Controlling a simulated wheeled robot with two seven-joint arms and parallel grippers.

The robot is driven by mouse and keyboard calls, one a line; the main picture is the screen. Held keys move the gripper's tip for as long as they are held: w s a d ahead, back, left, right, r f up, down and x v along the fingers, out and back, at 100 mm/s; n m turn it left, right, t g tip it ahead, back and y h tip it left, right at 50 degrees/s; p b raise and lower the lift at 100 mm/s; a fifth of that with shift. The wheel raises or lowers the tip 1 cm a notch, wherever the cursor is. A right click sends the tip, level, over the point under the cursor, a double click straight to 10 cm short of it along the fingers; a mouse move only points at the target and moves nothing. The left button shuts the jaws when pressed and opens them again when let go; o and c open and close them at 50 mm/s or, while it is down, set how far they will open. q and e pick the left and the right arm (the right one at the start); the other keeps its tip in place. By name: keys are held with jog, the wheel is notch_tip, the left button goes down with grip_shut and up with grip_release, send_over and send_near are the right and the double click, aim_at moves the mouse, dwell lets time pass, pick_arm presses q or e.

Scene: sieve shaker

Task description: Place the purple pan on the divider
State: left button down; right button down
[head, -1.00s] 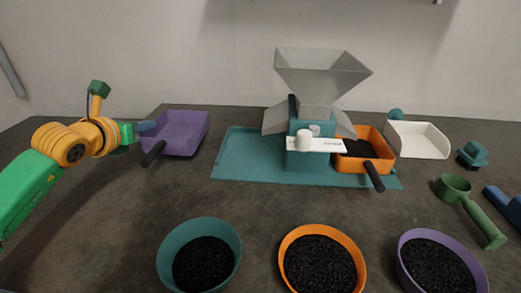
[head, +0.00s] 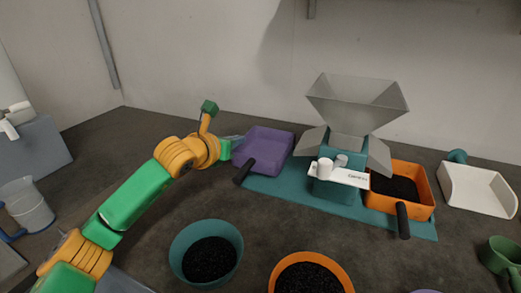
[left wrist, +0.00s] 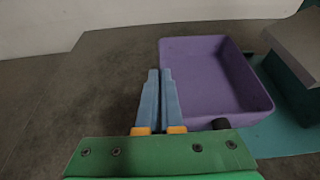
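The purple pan (head: 264,148) is empty and upright, its dark handle (head: 244,173) pointing to the front left. Its right part overlaps the left end of the teal mat (head: 275,189). The divider (head: 331,188) stands on this mat, with a clear hopper (head: 357,100) and a grey chute on each side; the pan is just left of the left chute (head: 311,140). My left gripper (head: 237,141) is at the pan's left side. In the left wrist view its blue fingers (left wrist: 160,90) are together, with nothing visible between them, beside the purple pan (left wrist: 205,75). My right gripper is not seen.
An orange pan (head: 420,208) with black grains sits under the right chute. A white scoop (head: 480,190) is at the right. Teal (head: 231,236) and orange (head: 343,276) bowls of grains stand in front. A clear jug (head: 27,205) is at the far left.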

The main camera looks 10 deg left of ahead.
aim_at(236, 176)
pick_arm(q)
jog(key=shift+s+d, duration=0.15)
jog(key=shift+d, duration=0.8)
jog(key=d, duration=0.1)
jog(key=d+p, duration=0.1)
jog(key=d, duration=0.1)
jog(key=shift+s+d+r, duration=0.1)
jog(key=shift+s, duration=0.25)
jog(key=shift+s+d+f, duration=0.1)
jog(key=shift+d+f, duration=0.4)
jog(key=shift+f, duration=0.2)
jog(key=shift+a+f, duration=0.15)
jog(key=shift+f, duration=0.05)
jog(key=shift+f, duration=0.1)
jog(key=c, duration=1.1)
grip_release()
jog(key=b+v, duration=0.2)
jog(key=v, duration=1)
jog(key=shift+r, duration=0.2)
